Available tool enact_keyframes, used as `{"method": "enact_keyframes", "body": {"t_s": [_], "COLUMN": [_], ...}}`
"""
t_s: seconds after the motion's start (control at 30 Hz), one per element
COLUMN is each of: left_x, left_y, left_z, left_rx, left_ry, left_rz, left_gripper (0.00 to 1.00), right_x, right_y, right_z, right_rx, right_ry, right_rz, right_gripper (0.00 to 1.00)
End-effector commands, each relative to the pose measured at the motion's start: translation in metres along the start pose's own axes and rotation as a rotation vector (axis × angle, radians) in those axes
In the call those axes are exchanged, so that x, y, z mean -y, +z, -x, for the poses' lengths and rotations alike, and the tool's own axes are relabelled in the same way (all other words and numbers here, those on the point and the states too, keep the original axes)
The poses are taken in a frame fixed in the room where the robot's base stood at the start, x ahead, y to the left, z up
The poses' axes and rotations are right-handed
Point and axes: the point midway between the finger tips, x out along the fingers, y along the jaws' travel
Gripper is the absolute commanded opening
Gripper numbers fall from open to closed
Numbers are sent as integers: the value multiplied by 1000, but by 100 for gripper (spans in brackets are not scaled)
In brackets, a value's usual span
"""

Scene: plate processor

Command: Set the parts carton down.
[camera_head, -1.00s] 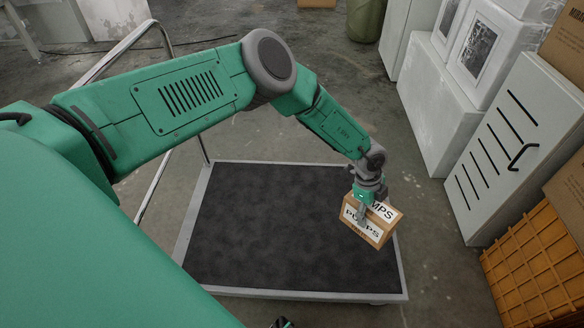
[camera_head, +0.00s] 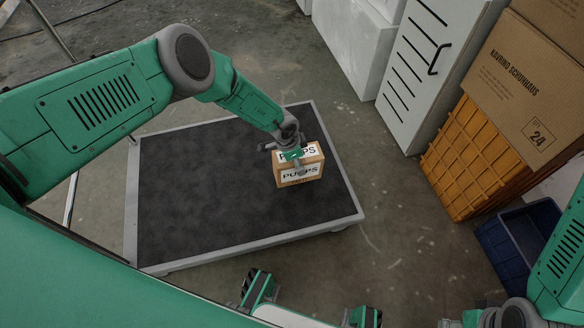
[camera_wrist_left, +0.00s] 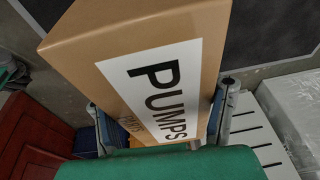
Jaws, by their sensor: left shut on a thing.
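The parts carton (camera_head: 314,174), a small brown box with white labels reading PUMPS, is over the right part of the black-decked platform trolley (camera_head: 190,195). My left gripper (camera_head: 296,160) comes down from above and is shut on the carton. In the left wrist view the carton (camera_wrist_left: 85,45) fills the middle, with a finger at either side. I cannot tell whether its underside touches the deck. My right gripper (camera_head: 468,321) shows only partly at the bottom edge, apart from the carton; its fingers are not clear.
The trolley's deck is otherwise bare, with a grey rim. To the right stand a grey cabinet (camera_head: 415,75), an orange crate (camera_head: 470,155), a large brown carton (camera_head: 525,85) and a dark blue bin (camera_head: 520,245). Open floor lies between trolley and cabinet.

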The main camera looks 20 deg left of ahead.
Motion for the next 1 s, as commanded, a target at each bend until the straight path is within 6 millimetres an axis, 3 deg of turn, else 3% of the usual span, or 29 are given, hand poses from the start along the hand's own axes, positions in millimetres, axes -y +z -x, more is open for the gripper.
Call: {"method": "enact_keyframes", "body": {"t_s": [0.47, 0.67, 0.7, 0.77, 1.0], "left_x": [-2, -1, -2, -3, -2], "left_y": [11, 11, 12, 12, 12], "left_z": [-50, -49, -50, -50, -50], "left_rx": [-2, -2, 0, 0, 0], "left_ry": [-2, -2, 0, 0, -1], "left_rz": [-1, -3, -3, -3, -3], "left_gripper": [9, 8, 64, 83, 83], "right_x": [0, 0, 0, 0, 0], "right_y": [2, 2, 2, 2, 2], "right_z": [-35, -34, -34, -34, -34], "right_rx": [0, 0, -1, -1, -1], "right_ry": [0, 0, 0, 0, 0], "right_rz": [0, 0, 0, 0, 0], "right_gripper": [40, 40, 40, 40, 40]}}
